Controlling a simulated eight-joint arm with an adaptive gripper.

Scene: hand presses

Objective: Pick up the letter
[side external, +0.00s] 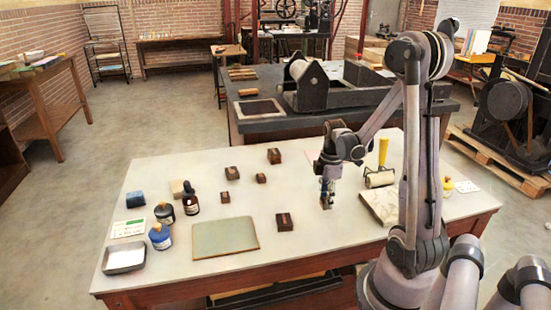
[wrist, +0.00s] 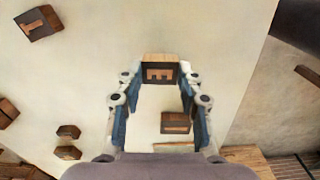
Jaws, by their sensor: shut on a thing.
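A wooden letter block (wrist: 160,70) with a raised letter on its dark face sits between my fingertips in the wrist view. My gripper (wrist: 160,76) is shut on it. In the side external view my gripper (side external: 326,200) points down over the right part of the table, and the held block is hard to make out there. I cannot tell its exact height above the tabletop. Another letter block (wrist: 175,123) shows between the fingers, nearer the palm in the picture. More letter blocks lie on the table, one of them (side external: 285,221) left of my gripper.
A flat plate (side external: 225,237), ink bottles (side external: 190,200) and a metal tray (side external: 124,258) are on the left of the table (side external: 190,283). A yellow-handled roller (side external: 380,178) and a pale slab (side external: 382,205) lie right of my gripper. The front middle is clear.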

